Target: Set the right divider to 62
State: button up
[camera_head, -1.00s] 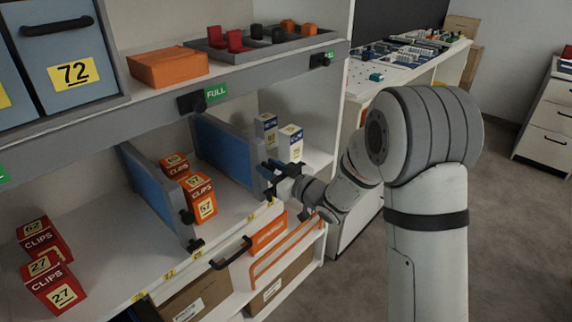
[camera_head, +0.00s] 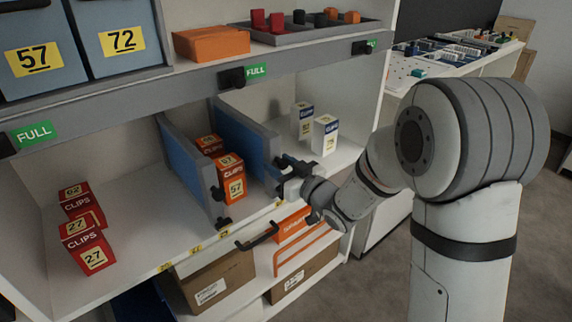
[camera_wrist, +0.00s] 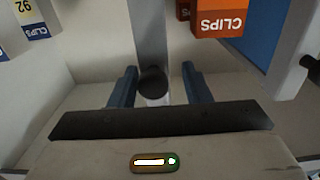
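The right divider (camera_head: 243,143) is a blue panel with a grey frame, standing upright on the shelf just right of the orange CLIPS boxes marked 57 (camera_head: 231,178). My gripper (camera_head: 284,168) is at its front edge. In the wrist view, the two fingers of my gripper (camera_wrist: 157,88) are apart, one on each side of the divider's dark round knob (camera_wrist: 152,80), with gaps visible on both sides. The left divider (camera_head: 184,165) stands left of the orange boxes. Small yellow labels (camera_head: 195,249) run along the shelf's front edge; their numbers are too small to read.
White-and-blue boxes (camera_head: 324,135) stand right of the right divider, with free shelf between. Red CLIPS boxes (camera_head: 88,245) stand at the far left. A dark drawer handle (camera_head: 257,237) and cartons (camera_head: 215,283) are below. Blue bins (camera_head: 115,35) are above.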

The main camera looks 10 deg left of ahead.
jog(key=shift+o, duration=0.4)
jog(key=shift+d, duration=0.2)
jog(key=v, duration=0.7)
jog(key=shift+s+d, duration=0.15)
jog(key=shift+s, duration=0.1)
jog(key=s+d+r+m+g+h+p, duration=0.1)
jog(key=d+r+m+h+p, duration=0.2)
jog(key=d+r+h+p, duration=0.4)
jog(key=d+r+m+h+p, duration=0.3)
jog(key=d+h+p, duration=0.2)
jog(key=d, duration=0.4)
jog(key=s+d+r+m+g+h+p, duration=0.1)
jog(key=s+r+g+p, duration=0.3)
jog(key=s, duration=0.6)
jog(key=s+d+r+m+g+p, duration=0.3)
jog(key=s+d+r+g+p, duration=0.1)
jog(key=s, duration=0.6)
jog(key=shift+d+r+h, duration=0.3)
jog(key=shift+r+h, duration=0.1)
jog(key=shift+r, duration=0.05)
